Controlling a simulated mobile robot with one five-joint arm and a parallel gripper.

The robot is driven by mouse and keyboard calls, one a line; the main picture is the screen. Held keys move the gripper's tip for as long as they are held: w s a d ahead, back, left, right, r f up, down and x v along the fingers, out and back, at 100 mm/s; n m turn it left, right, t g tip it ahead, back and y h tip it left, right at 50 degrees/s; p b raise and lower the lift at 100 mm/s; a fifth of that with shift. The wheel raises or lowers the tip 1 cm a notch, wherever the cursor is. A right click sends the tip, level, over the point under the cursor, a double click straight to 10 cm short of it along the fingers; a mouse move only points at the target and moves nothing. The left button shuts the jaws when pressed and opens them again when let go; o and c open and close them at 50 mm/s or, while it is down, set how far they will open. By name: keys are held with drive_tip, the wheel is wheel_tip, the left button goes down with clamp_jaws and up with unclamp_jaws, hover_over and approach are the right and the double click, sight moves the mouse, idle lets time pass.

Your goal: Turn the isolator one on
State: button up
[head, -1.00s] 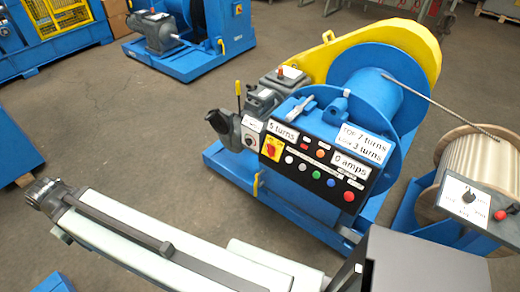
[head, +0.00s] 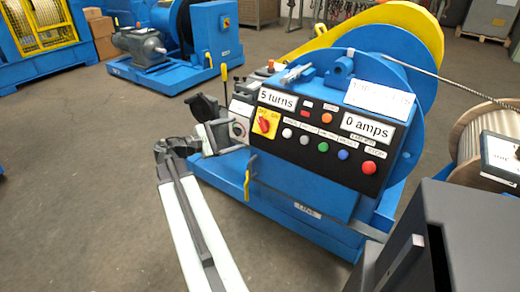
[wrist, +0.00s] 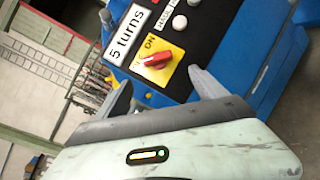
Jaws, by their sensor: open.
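The isolator is a red rotary knob on a yellow plate (head: 265,124) at the left end of the black control panel (head: 322,146). In the wrist view the red knob (wrist: 155,60) lies just beyond my fingers, with the word ON beside it. Its handle does not point at ON; I cannot read the other label there. My gripper (head: 215,138) is left of the panel in the head view, hard to separate from the grey parts behind. In the wrist view my gripper (wrist: 160,88) is open, fingers apart and empty, with a gap to the knob.
The panel's buttons (head: 322,147) and the "5 turns" display (head: 278,99) are close to the isolator. A yellow-knobbed lever (head: 224,78) stands up behind it. A rope drum (head: 485,130) is at the right. The floor to the left is open.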

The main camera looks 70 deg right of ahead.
sight(261, 125)
drive_tip(key=shift+g, duration=0.6)
drive_tip(key=x, duration=1)
drive_tip(key=shift+s+a+r, duration=0.1)
drive_tip(key=shift+s+r, duration=0.15)
drive_tip(key=shift+r, duration=0.05)
drive_tip(key=shift+c, duration=0.3)
